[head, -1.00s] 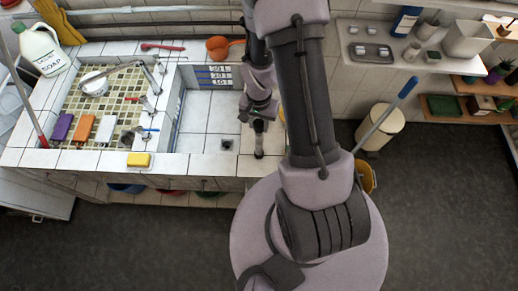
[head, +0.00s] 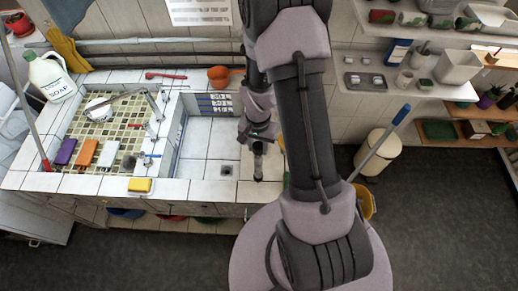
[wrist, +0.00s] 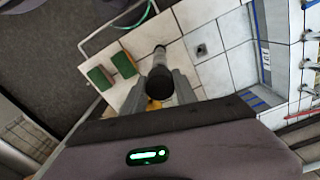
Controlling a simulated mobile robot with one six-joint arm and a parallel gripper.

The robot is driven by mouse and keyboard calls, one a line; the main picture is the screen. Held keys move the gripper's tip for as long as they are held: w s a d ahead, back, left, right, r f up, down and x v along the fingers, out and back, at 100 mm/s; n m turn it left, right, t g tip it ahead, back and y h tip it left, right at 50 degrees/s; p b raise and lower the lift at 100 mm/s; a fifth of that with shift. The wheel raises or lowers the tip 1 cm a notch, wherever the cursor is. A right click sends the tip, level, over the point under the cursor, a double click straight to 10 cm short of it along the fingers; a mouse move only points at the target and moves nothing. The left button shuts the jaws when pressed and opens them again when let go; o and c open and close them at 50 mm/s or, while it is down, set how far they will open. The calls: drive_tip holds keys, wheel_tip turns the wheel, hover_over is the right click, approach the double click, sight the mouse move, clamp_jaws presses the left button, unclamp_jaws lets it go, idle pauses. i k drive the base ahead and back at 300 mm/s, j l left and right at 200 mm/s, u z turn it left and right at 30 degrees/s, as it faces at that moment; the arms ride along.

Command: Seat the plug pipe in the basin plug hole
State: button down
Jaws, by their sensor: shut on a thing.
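My gripper (head: 259,146) hangs over the right part of the white-tiled basin (head: 208,140). It is shut on the plug pipe (head: 258,172), a dark and grey tube pointing down. In the wrist view the pipe's round black end (wrist: 160,84) sits between the fingers (wrist: 163,92), and its grey far part shows beyond. The plug hole (head: 227,170) is a small dark square drain in the basin floor, left of the pipe. It also shows uncovered in the wrist view (wrist: 201,49), up and right of the pipe. The pipe is apart from the hole; its height above the floor is unclear.
A tap (head: 150,103) and a mosaic draining area lie left of the basin. A yellow sponge (head: 139,184) lies on the front ledge. Two green blocks (wrist: 112,70) sit near the pipe in the wrist view. A yellow bucket (head: 365,203) stands at right.

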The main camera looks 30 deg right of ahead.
sight(228, 173)
drive_tip(key=k, duration=1.1)
